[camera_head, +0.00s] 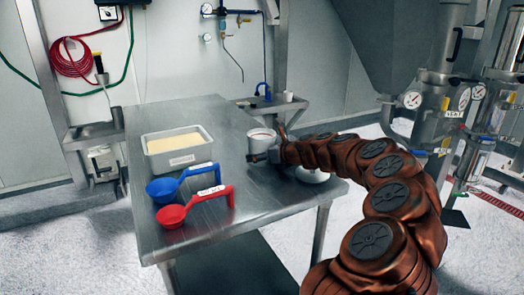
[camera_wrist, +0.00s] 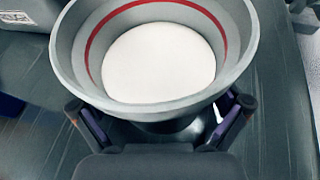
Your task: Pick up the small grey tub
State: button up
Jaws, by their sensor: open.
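The small grey tub (camera_head: 261,135) stands on the metal table near its right edge, with a red line around its inside. In the wrist view the tub (camera_wrist: 68,50) is seen from above, wide-rimmed, with a white round surface inside. My gripper (camera_wrist: 163,122) is open, with one finger low on each side of the tub's near part. I cannot tell whether either finger touches it. In the head view my gripper (camera_head: 272,153) is at the tub's near right side, and the arm partly hides that area. The tub's base is mostly hidden.
On the metal table (camera_head: 235,215) a grey tray (camera_head: 178,159) of pale powder stands left of the tub. A blue scoop (camera_head: 165,188) and a red scoop (camera_head: 173,215) lie in front of it. A white round item (camera_head: 312,176) sits behind my arm. The table's front right is clear.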

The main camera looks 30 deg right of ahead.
aim_at(262, 145)
jog(key=c, duration=1.1)
jog(key=shift+r+p, duration=0.45)
jog(key=shift+r, duration=1.5)
jog(key=shift+s+a, duration=0.3)
jog(key=shift+s, duration=0.35)
jog(key=s+a, duration=0.2)
jog(key=s, duration=0.2)
jog(key=s+a, duration=0.2)
jog(key=s, duration=0.2)
jog(key=s+a+r, duration=0.1)
jog(key=s+a, duration=0.1)
jog(key=s, duration=0.3)
jog(key=shift+a, duration=0.35)
jog(key=shift+r, duration=0.15)
notch_tip(262, 145, up, 5)
jog(key=p, duration=0.5)
